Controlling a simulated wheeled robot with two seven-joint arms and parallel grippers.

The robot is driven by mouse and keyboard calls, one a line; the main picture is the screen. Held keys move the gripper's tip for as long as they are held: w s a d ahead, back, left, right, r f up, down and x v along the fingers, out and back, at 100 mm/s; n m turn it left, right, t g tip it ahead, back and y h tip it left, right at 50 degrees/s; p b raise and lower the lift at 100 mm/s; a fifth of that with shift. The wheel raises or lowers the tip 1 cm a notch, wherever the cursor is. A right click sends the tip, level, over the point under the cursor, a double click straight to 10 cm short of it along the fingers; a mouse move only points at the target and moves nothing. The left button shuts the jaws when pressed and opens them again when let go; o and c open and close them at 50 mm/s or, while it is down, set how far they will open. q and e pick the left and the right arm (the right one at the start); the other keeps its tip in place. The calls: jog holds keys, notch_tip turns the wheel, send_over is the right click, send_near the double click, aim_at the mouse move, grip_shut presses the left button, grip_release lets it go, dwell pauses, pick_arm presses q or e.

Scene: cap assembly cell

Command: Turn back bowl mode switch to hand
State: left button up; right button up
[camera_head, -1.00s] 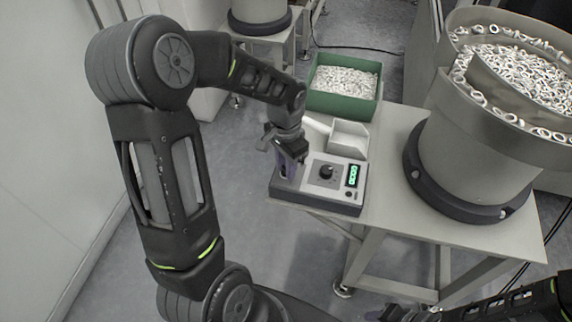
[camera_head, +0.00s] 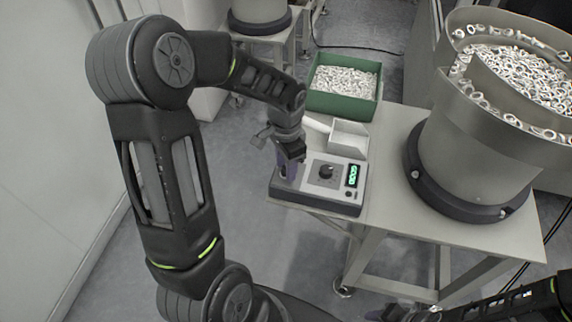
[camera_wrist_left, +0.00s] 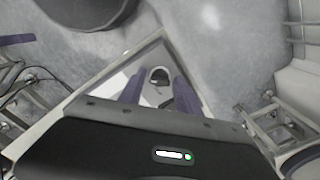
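The grey control box (camera_head: 318,196) sits at the near left corner of the table, with a black round knob (camera_head: 326,172), a green lit display (camera_head: 353,175) and a small black button (camera_head: 349,194). My left gripper (camera_head: 288,172) points down at the left end of this box and hides the switch there in the head view. In the left wrist view its two purple fingers (camera_wrist_left: 159,92) stand apart, with a small rounded switch part (camera_wrist_left: 159,77) between and beyond them. I cannot see contact. My right gripper (camera_head: 400,313) is partly cut off at the bottom edge.
A large bowl feeder (camera_head: 470,150) full of white rings stands to the right on the table (camera_head: 470,228). A green bin (camera_head: 343,103) of white parts and a white chute (camera_head: 349,138) are behind the box. The table's front is bare.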

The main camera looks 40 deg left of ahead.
pick_arm(q)
jog(key=shift+o, duration=0.8)
notch_tip(320, 180, up, 8)
jog(key=shift+f, duration=0.1)
jog(key=shift+s, duration=0.1)
